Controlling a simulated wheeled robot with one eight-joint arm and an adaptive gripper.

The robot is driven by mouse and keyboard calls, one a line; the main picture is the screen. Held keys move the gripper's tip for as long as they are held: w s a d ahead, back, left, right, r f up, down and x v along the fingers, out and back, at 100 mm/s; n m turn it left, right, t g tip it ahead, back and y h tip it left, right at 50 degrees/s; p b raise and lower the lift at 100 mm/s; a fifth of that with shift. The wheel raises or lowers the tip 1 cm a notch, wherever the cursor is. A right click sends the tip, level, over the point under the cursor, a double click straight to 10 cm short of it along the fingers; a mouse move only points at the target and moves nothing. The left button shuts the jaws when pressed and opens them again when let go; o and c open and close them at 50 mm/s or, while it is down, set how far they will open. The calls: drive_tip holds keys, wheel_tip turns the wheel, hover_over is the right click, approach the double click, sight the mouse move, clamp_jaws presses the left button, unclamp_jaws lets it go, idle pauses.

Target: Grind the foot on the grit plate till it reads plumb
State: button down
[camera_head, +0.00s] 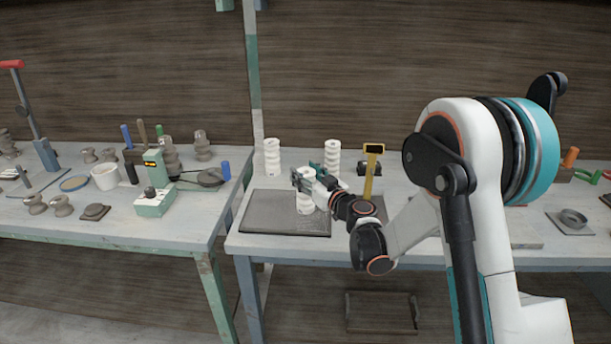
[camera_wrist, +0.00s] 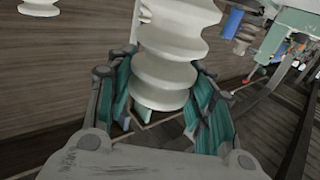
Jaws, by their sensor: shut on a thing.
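My gripper (camera_head: 308,184) is shut on a white ribbed clay piece (camera_head: 305,205), with its teal fingers on either side. The piece also fills the upper middle of the wrist view (camera_wrist: 172,55). It looks roughly upright over the right part of the dark, flat grit plate (camera_head: 268,213). I cannot tell whether its foot touches the plate, and the foot's underside is hidden. A yellow upright gauge (camera_head: 368,182) with a small dark display stands right of my gripper. Its reading is too small to make out.
Two similar white ribbed pieces stand behind the plate, one at left (camera_head: 272,158) and one at right (camera_head: 332,158). A separate bench at left holds a green machine (camera_head: 155,200), a white cup (camera_head: 105,177) and several brown clay pieces. A ring on a base (camera_head: 572,220) lies at far right.

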drive_tip(key=shift+r+p, duration=1.25)
drive_tip(key=shift+r, duration=1.2)
drive_tip(key=shift+f, duration=0.1)
